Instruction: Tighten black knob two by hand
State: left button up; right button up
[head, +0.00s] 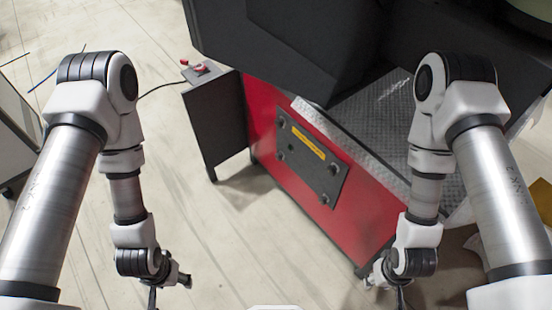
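A dark rectangular plate (307,161) with a yellow label strip (308,143) sits on the red side of a machine. Black knobs show near its corners: upper left (281,122), lower left (281,156), right (334,170) and lower right (325,199). I cannot tell which one is knob two or how tight any of them is. My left gripper (184,281) is low at the left, well apart from the plate. My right gripper (370,281) is low at the right, below the plate and apart from it. Both are too small to tell open from shut.
The red machine base (275,178) has a tread-plate top (370,115) and a large dark housing (290,50) overhanging it. A dark box (217,122) with a red-topped control (196,68) stands at its left. The pale floor (225,235) before the machine is clear.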

aim_at(278, 156)
jog(key=i+j+u, duration=0.55)
jog(key=i, duration=0.25)
jog(key=j, duration=0.1)
